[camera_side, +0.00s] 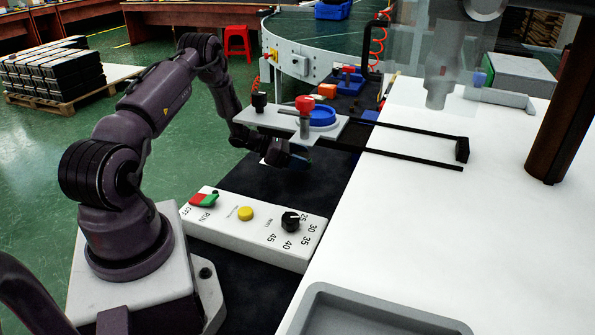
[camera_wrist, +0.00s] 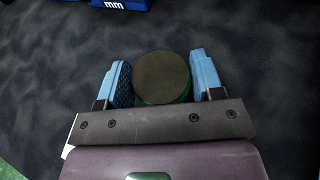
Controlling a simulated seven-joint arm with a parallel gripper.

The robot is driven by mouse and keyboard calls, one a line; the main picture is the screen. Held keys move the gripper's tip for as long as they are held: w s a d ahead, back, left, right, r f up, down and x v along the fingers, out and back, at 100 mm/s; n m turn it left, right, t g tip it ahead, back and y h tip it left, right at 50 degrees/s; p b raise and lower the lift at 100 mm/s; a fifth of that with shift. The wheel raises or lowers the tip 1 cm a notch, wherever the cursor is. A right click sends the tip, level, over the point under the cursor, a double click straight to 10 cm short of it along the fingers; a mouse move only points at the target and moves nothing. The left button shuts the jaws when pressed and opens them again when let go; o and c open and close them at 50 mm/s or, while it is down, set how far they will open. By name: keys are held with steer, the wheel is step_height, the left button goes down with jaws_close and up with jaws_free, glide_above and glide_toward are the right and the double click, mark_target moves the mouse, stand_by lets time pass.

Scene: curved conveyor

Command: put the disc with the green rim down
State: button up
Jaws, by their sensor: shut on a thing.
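The disc with the green rim (camera_wrist: 162,75) has a dark, flat round face, and a strip of green shows along its lower edge in the wrist view. It sits between the two blue fingers of my gripper (camera_wrist: 163,84), which is shut on it. In the side view my gripper (camera_side: 298,156) hangs low over the dark mat, just in front of a white platform. The disc is too small and too hidden there to make out clearly. I cannot tell whether it touches the mat.
The white platform (camera_side: 271,122) carries a blue ring (camera_side: 322,116) and a red-topped post (camera_side: 305,103). A control box (camera_side: 262,233) with knobs lies nearer. A grey tray (camera_side: 375,318) is on the white table.

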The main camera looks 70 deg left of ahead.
steer(key=shift+f, duration=1.7)
steer(key=shift+f, duration=0.1)
steer(key=o, duration=1)
steer(key=shift+c, duration=0.2)
steer(key=v, duration=1.1)
steer(key=shift+s+r, duration=0.15)
steer(key=shift+r, duration=0.1)
steer(key=shift+o, duration=0.5)
steer(key=shift+s+a+r, duration=0.15)
steer(key=shift+s, duration=0.15)
